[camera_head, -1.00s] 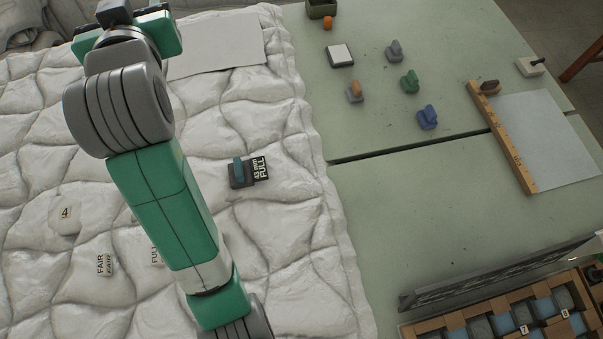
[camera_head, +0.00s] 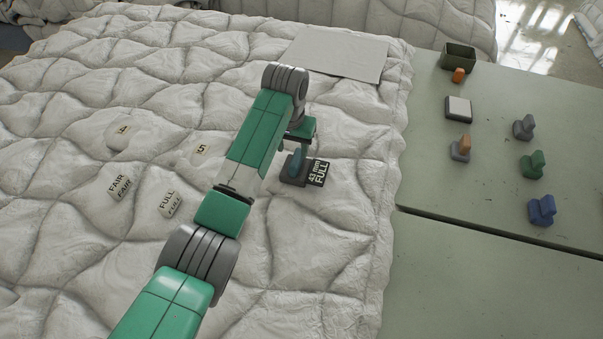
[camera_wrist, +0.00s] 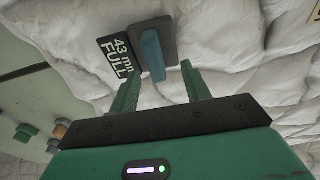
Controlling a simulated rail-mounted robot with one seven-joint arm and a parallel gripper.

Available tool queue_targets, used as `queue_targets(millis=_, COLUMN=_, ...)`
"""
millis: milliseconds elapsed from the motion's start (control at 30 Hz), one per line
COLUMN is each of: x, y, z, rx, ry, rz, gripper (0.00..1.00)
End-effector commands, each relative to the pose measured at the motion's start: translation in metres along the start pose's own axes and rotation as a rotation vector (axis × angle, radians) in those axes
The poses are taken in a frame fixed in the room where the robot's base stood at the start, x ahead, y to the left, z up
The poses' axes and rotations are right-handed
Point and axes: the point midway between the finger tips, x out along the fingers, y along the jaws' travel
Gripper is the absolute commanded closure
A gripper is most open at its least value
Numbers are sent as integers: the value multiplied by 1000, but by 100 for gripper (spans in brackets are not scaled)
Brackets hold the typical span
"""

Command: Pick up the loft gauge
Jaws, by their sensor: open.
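The loft gauge is a dark grey block with a teal upright grip (camera_head: 297,163) and a black "43 mm FULL" plate (camera_head: 318,173). It lies on the white quilted duvet (camera_head: 340,240). My gripper (camera_head: 294,147) is just behind the gauge in the head view, partly hidden by my arm. In the wrist view my gripper (camera_wrist: 161,72) is open and empty. Its two fingers point toward the gauge's teal grip (camera_wrist: 152,55), one tip near each side of it. I cannot tell whether they touch it.
Tags reading "FAIR" (camera_head: 119,187), "FULL" (camera_head: 170,203), "4" (camera_head: 123,129) and "5" (camera_head: 202,149) lie left on the duvet. A grey sheet (camera_head: 337,53) lies behind. The green table (camera_head: 460,280) at right holds several small gripped blocks and an olive bin (camera_head: 459,58).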

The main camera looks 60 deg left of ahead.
Motion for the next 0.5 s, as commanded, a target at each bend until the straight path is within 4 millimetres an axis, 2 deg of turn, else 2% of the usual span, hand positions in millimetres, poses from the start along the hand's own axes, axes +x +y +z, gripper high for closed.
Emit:
queue_targets(millis=133, x=9, y=2, z=0, rx=1, ry=0, rz=-1, gripper=53)
queue_targets(millis=367, x=49, y=6, z=2, rx=0, ry=1, rz=-1, gripper=53)
queue_targets(millis=500, x=51, y=6, z=1, rx=0, ry=3, rz=-1, gripper=53)
